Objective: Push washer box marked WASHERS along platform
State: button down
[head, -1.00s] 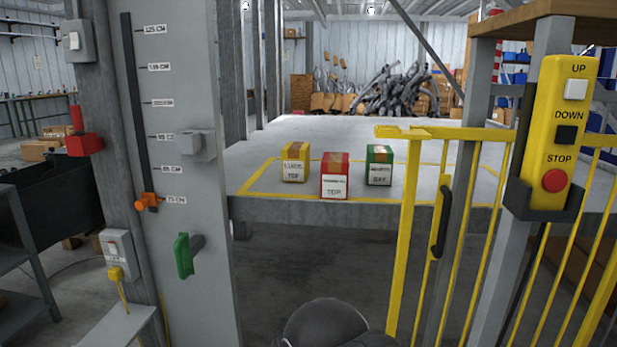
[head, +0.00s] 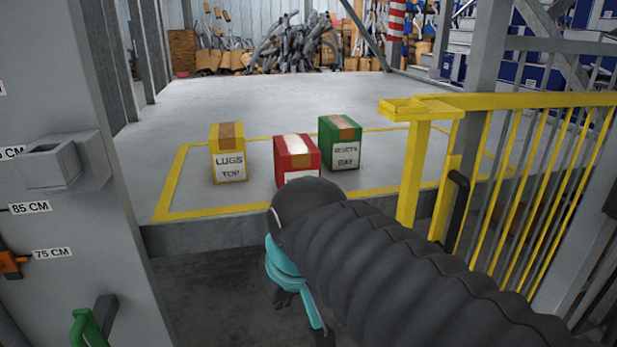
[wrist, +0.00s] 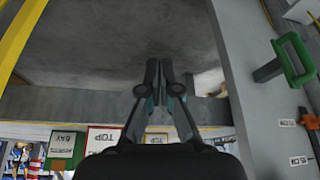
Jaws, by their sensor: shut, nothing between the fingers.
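Three boxes stand on the raised platform (head: 265,118). The red box (head: 296,150) is in the middle, nearest the front edge; my arm hides most of its label, so I cannot read WASHERS there. The yellow box (head: 229,150) at left reads LUGS TOP, and the green box (head: 340,143) at right reads RIVETS BAY. In the wrist view the picture is inverted, with the red box (wrist: 98,142) and green box (wrist: 60,152) at the bottom. My gripper (wrist: 161,66) is shut and empty, in front of the platform edge and apart from the boxes.
A yellow line frames the boxes on the platform. A yellow gate and railing (head: 430,112) stand at the right. A grey post with height labels (head: 75,190) and a green handle (head: 93,325) stand at the left. The platform behind the boxes is clear.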

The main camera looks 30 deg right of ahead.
aim_at(296, 168)
jog(key=w+d+r+m+g, duration=0.3)
jog(key=w+d+r+g, duration=0.2)
jog(key=w+d+r, duration=0.95)
jog(key=w+f+b, duration=0.1)
jog(key=w+f, duration=0.3)
jog(key=f, duration=0.3)
jog(key=shift+w+a+f+b, duration=0.25)
jog(key=shift+w+f+b, duration=0.05)
jog(key=shift+f+b, duration=0.1)
